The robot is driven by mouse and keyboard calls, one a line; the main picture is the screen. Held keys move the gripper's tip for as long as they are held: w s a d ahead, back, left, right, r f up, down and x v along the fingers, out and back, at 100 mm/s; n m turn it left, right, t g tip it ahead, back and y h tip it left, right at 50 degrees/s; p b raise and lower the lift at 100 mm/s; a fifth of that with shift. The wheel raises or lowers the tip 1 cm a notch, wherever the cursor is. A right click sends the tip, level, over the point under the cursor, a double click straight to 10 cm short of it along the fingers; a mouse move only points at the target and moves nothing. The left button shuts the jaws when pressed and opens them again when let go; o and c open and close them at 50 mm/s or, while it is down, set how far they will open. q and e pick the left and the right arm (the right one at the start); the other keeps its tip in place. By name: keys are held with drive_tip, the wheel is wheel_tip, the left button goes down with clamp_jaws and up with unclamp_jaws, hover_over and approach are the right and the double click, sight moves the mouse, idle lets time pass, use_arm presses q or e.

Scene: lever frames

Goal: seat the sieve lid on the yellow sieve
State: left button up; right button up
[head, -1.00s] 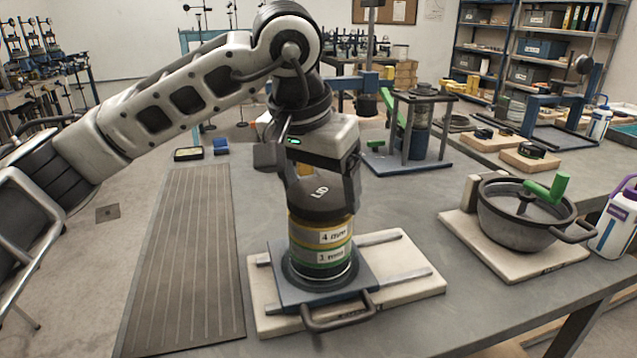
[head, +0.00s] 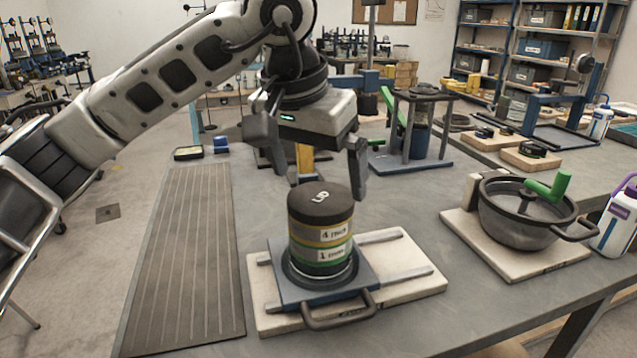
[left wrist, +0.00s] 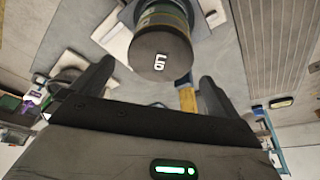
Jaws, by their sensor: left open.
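The dark sieve lid (head: 320,203) sits level on top of the sieve stack, flush with the yellow sieve (head: 320,233) as far as I can see. Below the yellow sieve is a green sieve (head: 322,256). The stack stands upright on a blue plate (head: 362,268) with a front handle. My left gripper (head: 312,172) is open and empty above and behind the lid, its fingers apart from it. In the left wrist view the lid (left wrist: 160,53) shows beyond the open fingers. My right gripper is not in view.
The blue plate rests on a pale board with rails (head: 415,280). A dark pot with a green crank (head: 515,220) stands to the right, beside a white bottle (head: 617,225). A ribbed grey mat (head: 190,260) lies to the left. A framed stand (head: 415,130) is behind.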

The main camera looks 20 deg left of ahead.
use_arm(q)
drive_tip(key=d+p+v, duration=0.1)
drive_tip(key=v, duration=1.1)
drive_tip(key=shift+s+a+r, duration=0.2)
drive_tip(key=shift+a+r, duration=0.15)
drive_tip(key=shift+a, duration=0.2)
